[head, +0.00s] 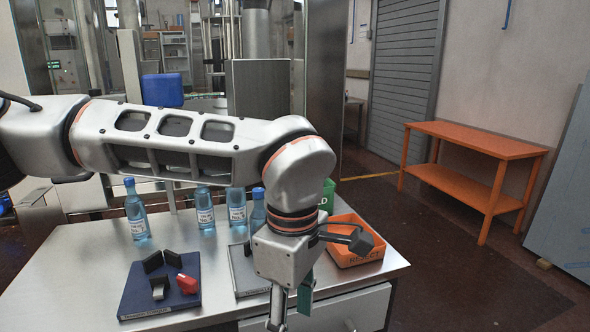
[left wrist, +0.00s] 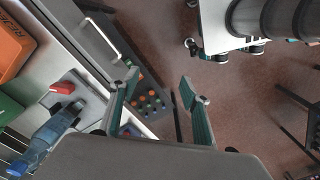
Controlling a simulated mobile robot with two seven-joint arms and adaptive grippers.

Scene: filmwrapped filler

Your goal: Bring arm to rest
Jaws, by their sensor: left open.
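My left arm reaches across the head view from the left. My left gripper (head: 291,308) hangs down over the table's front right part, its tips near the bottom edge of the picture. In the left wrist view the two green-lined fingers of the left gripper (left wrist: 158,88) stand apart with nothing between them. The fingers point past the table edge, with floor and a dark tray of orange and green round things (left wrist: 152,102) beyond them. My right gripper is in neither view.
The steel table (head: 75,265) holds several blue bottles (head: 134,212), a dark blue fixture board (head: 140,298) with a red piece (head: 187,284), a grey board partly hidden by the arm, and an orange bin (head: 362,259). An orange bench (head: 470,140) stands right; floor between is clear.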

